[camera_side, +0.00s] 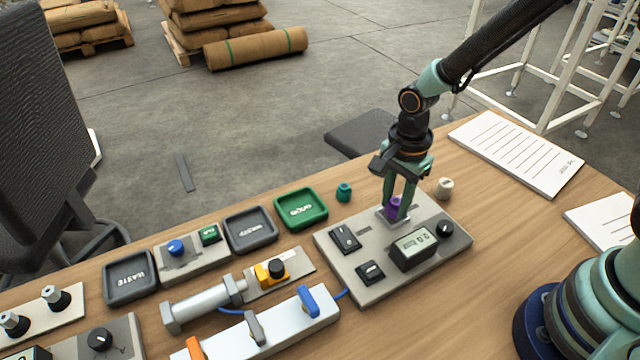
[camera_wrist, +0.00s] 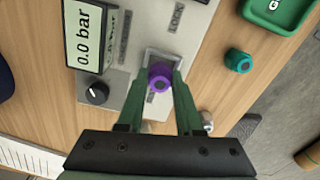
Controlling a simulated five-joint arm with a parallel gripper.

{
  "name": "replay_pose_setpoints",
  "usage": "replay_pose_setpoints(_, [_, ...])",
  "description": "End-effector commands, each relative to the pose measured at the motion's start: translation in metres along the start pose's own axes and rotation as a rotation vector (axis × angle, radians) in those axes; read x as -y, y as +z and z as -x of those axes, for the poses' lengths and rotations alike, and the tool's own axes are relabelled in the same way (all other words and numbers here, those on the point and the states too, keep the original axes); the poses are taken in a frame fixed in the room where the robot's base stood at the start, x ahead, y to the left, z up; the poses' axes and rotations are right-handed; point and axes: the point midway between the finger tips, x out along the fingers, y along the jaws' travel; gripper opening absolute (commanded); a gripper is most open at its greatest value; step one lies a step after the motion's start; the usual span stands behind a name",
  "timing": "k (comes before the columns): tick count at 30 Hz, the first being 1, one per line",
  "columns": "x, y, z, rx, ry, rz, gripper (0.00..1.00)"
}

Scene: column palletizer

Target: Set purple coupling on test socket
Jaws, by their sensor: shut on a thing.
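The purple coupling (camera_side: 393,206) is between the fingers of my gripper (camera_side: 400,210), which is shut on it. In the wrist view the coupling (camera_wrist: 160,75) sits between the green fingertips (camera_wrist: 160,88), over the test socket (camera_wrist: 172,62), a light square-framed seat on the grey test panel. In the side view the socket (camera_side: 385,216) is at the panel's back edge, right under the fingertips. The coupling looks upright and at the socket; whether it is fully seated I cannot tell. The fingers hide part of both.
A teal coupling (camera_side: 344,192) and a cream coupling (camera_side: 445,188) stand on the table either side of the gripper. The panel carries switches, a display (camera_side: 414,248) reading 0.0 bar in the wrist view, and a knob (camera_side: 445,228).

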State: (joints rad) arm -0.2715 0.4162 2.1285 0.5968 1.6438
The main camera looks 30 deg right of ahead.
Motion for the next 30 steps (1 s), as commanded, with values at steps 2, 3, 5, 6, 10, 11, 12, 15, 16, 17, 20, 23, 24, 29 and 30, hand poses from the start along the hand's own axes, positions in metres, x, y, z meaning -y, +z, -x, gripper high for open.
replay_pose_setpoints(2, [0.000, 0.000, -0.002, 0.000, 0.000, 0.000, 0.00])
replay_pose_setpoints(3, [0.000, 0.000, -0.002, 0.000, 0.000, 0.000, 0.00])
replay_pose_setpoints(5, [0.000, 0.000, -0.003, 0.000, 0.000, 0.000, 0.00])
replay_pose_setpoints(6, [0.000, 0.000, -0.004, 0.000, 0.000, 0.000, 0.00])
replay_pose_setpoints(10, [0.000, 0.000, -0.006, 0.000, 0.001, 0.000, 0.00])
replay_pose_setpoints(11, [0.000, 0.000, -0.007, 0.000, 0.001, 0.000, 0.00])
replay_pose_setpoints(12, [0.000, 0.000, -0.007, 0.000, 0.001, 0.000, 0.38])
replay_pose_setpoints(15, [0.000, 0.000, -0.007, 0.000, -0.001, 0.000, 0.47])
replay_pose_setpoints(16, [0.000, 0.000, -0.007, 0.000, -0.001, 0.000, 0.47])
replay_pose_setpoints(17, [0.001, 0.000, -0.007, 0.000, -0.002, 0.000, 0.47])
replay_pose_setpoints(20, [0.001, 0.000, -0.007, 0.000, -0.003, 0.000, 0.47])
replay_pose_setpoints(23, [0.001, 0.000, -0.003, 0.000, -0.005, 0.000, 0.47])
replay_pose_setpoints(24, [0.002, 0.000, 0.000, 0.000, -0.006, 0.000, 0.47])
replay_pose_setpoints(29, [0.002, 0.000, 0.011, 0.000, -0.005, 0.000, 0.47])
replay_pose_setpoints(30, [0.001, 0.000, 0.014, 0.000, -0.003, 0.000, 0.47])
